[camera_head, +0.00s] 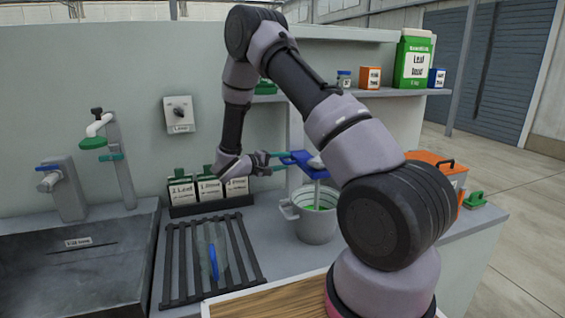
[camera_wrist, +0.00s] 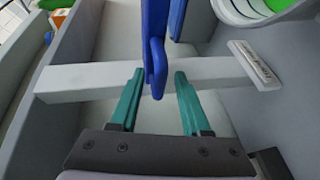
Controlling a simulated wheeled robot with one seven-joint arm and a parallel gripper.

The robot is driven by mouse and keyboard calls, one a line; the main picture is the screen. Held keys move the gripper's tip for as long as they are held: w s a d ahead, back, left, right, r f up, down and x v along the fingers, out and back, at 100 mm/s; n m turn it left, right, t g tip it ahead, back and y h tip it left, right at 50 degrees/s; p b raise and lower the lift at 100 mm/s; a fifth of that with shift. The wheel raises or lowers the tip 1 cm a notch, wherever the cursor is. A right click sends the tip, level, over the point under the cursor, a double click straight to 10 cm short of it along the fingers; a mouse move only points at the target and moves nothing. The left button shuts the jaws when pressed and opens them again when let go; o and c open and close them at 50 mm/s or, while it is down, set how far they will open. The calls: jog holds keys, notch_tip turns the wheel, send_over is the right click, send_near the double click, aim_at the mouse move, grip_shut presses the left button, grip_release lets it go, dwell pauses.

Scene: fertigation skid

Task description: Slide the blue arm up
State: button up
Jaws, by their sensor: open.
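The blue arm (camera_head: 300,158) sits above a white bucket in the head view, at a pale upright post; a light rod hangs from it into the bucket. In the wrist view the blue arm (camera_wrist: 153,40) comes down from the top edge, and its rounded end lies between my two teal fingers. My gripper (camera_head: 280,163) reaches it from the left. In the wrist view my gripper (camera_wrist: 159,76) is open, one finger on each side of the blue end, with visible gaps. Part of the blue arm is hidden by my own arm in the head view.
The white bucket (camera_head: 316,226) with green contents stands below. A black rack (camera_head: 175,262) with a blue-handled tool lies left of it. Labelled packets (camera_head: 209,188) stand behind. An orange box (camera_head: 437,161) is at right. A shelf (camera_head: 375,92) holds several containers.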

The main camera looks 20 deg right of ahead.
grip_shut()
dwell(1.4)
